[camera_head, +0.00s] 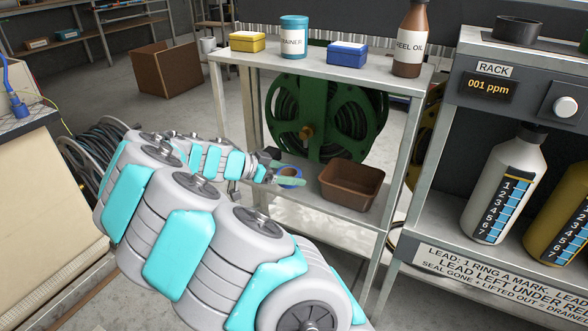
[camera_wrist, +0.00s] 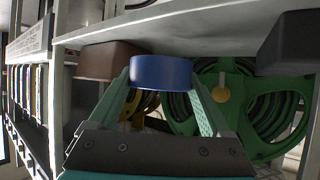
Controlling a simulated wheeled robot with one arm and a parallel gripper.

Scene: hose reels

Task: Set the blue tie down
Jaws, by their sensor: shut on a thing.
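The blue tie (camera_wrist: 160,72) is a short blue ring or roll held between the two green fingers of my gripper (camera_wrist: 160,88) in the wrist view. In the head view the blue tie (camera_head: 291,171) shows small at my gripper (camera_head: 288,181), over the lower shelf (camera_head: 345,215) of the bench. It is left of the brown tray (camera_head: 352,187) and in front of the green hose reel (camera_head: 325,110). I cannot tell whether the tie touches the shelf. The wrist view looks upside down, with the brown tray (camera_wrist: 108,62) at upper left.
The upper shelf (camera_head: 385,80) holds a yellow box (camera_head: 247,42), a teal-and-white jar (camera_head: 293,38), a blue box (camera_head: 347,54) and a brown bottle (camera_head: 409,45). A rack with bottles (camera_head: 505,190) stands at right. A dark block (camera_wrist: 288,42) is at upper right in the wrist view.

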